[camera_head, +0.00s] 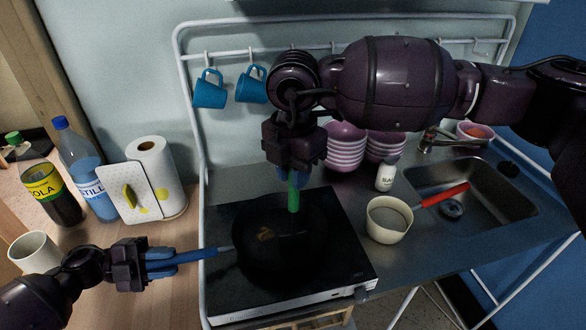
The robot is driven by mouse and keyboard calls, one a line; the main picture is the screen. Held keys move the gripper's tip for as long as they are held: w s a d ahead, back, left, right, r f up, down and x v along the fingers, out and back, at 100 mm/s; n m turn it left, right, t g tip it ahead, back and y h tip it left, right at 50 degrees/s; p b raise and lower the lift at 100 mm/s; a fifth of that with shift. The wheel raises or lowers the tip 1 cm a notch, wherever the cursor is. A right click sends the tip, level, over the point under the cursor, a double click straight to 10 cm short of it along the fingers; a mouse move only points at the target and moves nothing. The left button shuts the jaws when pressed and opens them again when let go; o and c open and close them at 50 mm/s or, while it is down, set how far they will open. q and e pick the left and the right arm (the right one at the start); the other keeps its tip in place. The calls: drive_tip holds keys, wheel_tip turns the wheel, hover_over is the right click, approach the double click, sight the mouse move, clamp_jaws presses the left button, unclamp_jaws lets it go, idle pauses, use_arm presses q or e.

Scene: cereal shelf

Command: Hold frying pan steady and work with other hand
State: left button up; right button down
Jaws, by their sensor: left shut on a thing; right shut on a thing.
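A black frying pan (262,270) sits on the dark stove top (345,262). My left gripper (190,256) is shut on the handle, left of the pan. My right gripper (292,178) reaches down from above and is shut on the green handle (293,199) of an upright utensil over the pan. The utensil's lower end is dark and hard to make out against the pan.
A saucepan (389,220) with a red handle and a salt bottle (386,175) stand right of the stove, by the sink (478,185). Pink bowls (345,150) stand behind. Bottles (85,170), a paper roll (160,175) and a white mug (36,252) stand left. Blue cups (209,92) hang behind.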

drive_tip(key=shift+r, duration=6.15)
drive_tip(key=w+a, duration=0.3)
drive_tip(key=w, duration=0.1)
wheel_tip(320, 180, down, 11)
drive_tip(key=shift+r, duration=0.2)
drive_tip(key=shift+s+d+f, duration=0.1)
drive_tip(key=shift+f, duration=0.75)
drive_tip(key=shift+s, duration=0.1)
